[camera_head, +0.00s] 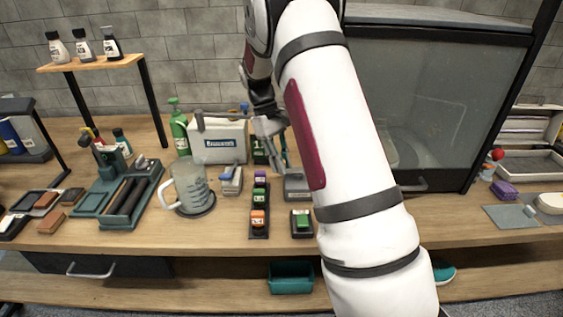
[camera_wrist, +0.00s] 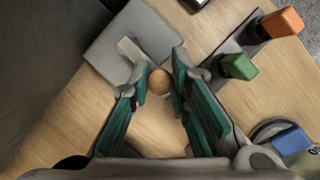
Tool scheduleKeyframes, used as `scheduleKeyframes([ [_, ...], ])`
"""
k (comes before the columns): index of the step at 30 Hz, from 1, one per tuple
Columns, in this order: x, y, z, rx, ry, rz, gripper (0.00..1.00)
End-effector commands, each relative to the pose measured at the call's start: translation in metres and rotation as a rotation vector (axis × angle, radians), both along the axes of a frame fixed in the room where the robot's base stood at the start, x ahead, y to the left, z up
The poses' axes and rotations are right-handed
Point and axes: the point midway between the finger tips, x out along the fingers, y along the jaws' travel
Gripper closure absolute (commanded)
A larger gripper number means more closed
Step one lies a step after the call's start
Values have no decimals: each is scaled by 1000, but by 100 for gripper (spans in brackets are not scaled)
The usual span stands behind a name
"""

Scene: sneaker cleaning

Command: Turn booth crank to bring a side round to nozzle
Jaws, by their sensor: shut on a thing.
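The crank shows in the wrist view as a grey plate (camera_wrist: 115,50) with a pale arm (camera_wrist: 132,47) and a round wooden knob (camera_wrist: 160,81). My gripper (camera_wrist: 161,82) has its teal-lined fingers closed on the knob from both sides. In the head view the crank's grey base (camera_head: 297,190) sits on the bench by the booth. My gripper (camera_head: 277,160) reaches down just behind it, and the knob is hidden there. The glass-fronted booth (camera_head: 425,110) stands at the right, partly covered by my arm. I cannot make out a sneaker or nozzle inside it.
A strip with purple, green and orange blocks (camera_head: 259,218) lies left of the crank. A tray with a green block (camera_head: 301,222) is in front. A measuring jug (camera_head: 188,186), a grey box (camera_head: 219,142) and a green bottle (camera_head: 179,130) stand further left.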

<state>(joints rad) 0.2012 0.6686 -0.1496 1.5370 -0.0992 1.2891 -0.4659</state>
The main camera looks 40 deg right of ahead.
Motion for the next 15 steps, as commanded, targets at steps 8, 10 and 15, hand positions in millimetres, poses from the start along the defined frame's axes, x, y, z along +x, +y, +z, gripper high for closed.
scheduleKeyframes([
  [8,1,-1,1,-1,-3,1,62],
  [10,1,0,1,-1,-3,1,62],
  [15,0,0,0,-1,-2,1,62],
])
